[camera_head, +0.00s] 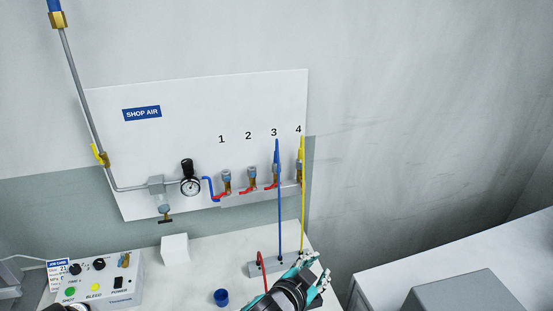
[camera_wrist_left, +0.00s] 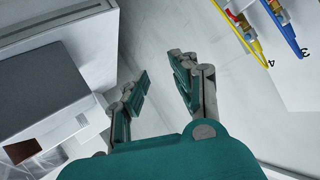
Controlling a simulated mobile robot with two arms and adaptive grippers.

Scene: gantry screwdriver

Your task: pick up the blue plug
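A short blue round piece (camera_head: 221,297) stands on the white bench in the head view, left of my left gripper. I cannot tell which of these blue parts is the plug. My left gripper (camera_head: 318,269) is just right of the grey block. In the left wrist view its fingers (camera_wrist_left: 160,68) are apart with nothing between them. My right gripper is not in view.
A yellow hose (camera_head: 302,205) hangs beside the blue one, and a red hose (camera_head: 261,268) rises near the grey block. A white cube (camera_head: 174,249) and a control box (camera_head: 98,279) stand further left. A grey box (camera_head: 468,292) sits on a second surface at right.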

